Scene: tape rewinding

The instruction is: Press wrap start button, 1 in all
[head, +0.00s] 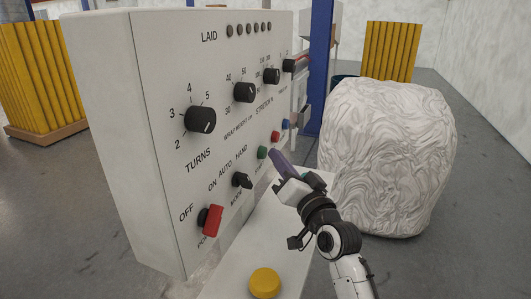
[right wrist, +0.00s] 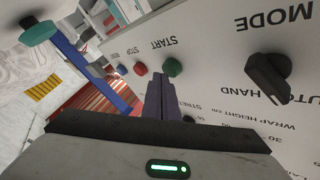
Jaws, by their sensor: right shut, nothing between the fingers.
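The control panel (head: 130,60) is a tall pale box with knobs, switches and small buttons. The green button (head: 262,152), marked START in the right wrist view (right wrist: 173,67), sits low on the panel's face. My right gripper (head: 275,157) is shut and empty, its purple fingertips pointing at the panel just right of the green button. In the right wrist view the fingertips (right wrist: 160,77) lie right beside the green button; I cannot tell whether they touch it. My left gripper is not in view.
A red button (head: 276,137) and a blue button (head: 285,124) sit beside the green one. The mode knob (head: 242,181) and red power switch (head: 211,220) are nearer. A yellow button (head: 264,282) is on the ledge below. A large wrapped load (head: 390,150) stands right.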

